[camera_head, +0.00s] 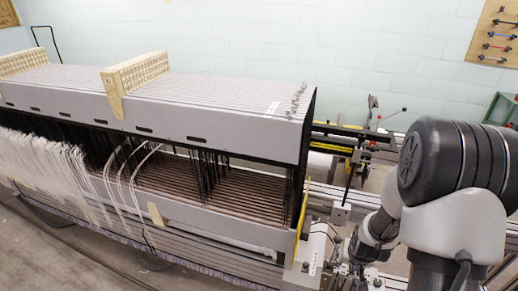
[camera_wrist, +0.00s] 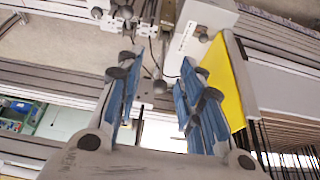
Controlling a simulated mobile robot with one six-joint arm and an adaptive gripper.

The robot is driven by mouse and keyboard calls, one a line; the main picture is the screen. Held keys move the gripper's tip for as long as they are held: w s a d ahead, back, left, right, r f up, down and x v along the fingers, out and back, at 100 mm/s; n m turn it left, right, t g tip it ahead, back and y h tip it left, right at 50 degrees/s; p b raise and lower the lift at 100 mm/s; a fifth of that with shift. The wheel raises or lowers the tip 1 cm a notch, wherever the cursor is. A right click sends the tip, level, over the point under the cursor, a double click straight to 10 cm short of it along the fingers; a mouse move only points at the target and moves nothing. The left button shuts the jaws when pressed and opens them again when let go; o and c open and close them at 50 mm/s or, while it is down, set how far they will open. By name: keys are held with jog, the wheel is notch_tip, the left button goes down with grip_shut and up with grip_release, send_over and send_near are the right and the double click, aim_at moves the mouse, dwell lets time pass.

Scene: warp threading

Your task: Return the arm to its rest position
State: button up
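My arm stands at the right of the head view, beside the right end of the loom. My gripper (camera_wrist: 162,75) is seen from the wrist camera with its two blue-padded fingers apart. It is open, and nothing shows between the fingers but the machine parts and floor behind. In the head view the gripper is low at the right and partly hidden by my arm, so its fingers are hard to make out. The loom's grey frame (camera_head: 200,120) fills the left and middle of the head view. White warp threads (camera_head: 45,155) hang at its left front.
A yellow plate (camera_wrist: 226,82) on the loom's end is close to the right finger in the wrist view. Metal rails (camera_head: 320,205) run beside the loom's right end near my arm. A wooden tool board (camera_head: 496,35) hangs on the back wall. Bare floor (camera_head: 40,250) shows at lower left.

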jog(key=s+a+r+n, duration=0.1)
jog(key=s+a+r, duration=0.25)
jog(key=r, duration=0.65)
jog(key=s+a+r+n, duration=0.1)
jog(key=s+a+r, duration=0.25)
jog(key=r, duration=0.55)
jog(key=s+a+r, duration=0.3)
jog(key=s+r, duration=0.1)
jog(key=s, duration=0.4)
jog(key=s+a+r+n+y, duration=0.1)
jog(key=s+a+r, duration=0.2)
jog(key=s+r, duration=0.2)
jog(key=s, duration=0.2)
jog(key=shift+s+r+n, duration=0.25)
jog(key=shift+s+n, duration=0.05)
jog(key=shift+s, duration=0.05)
jog(key=shift+a, duration=0.1)
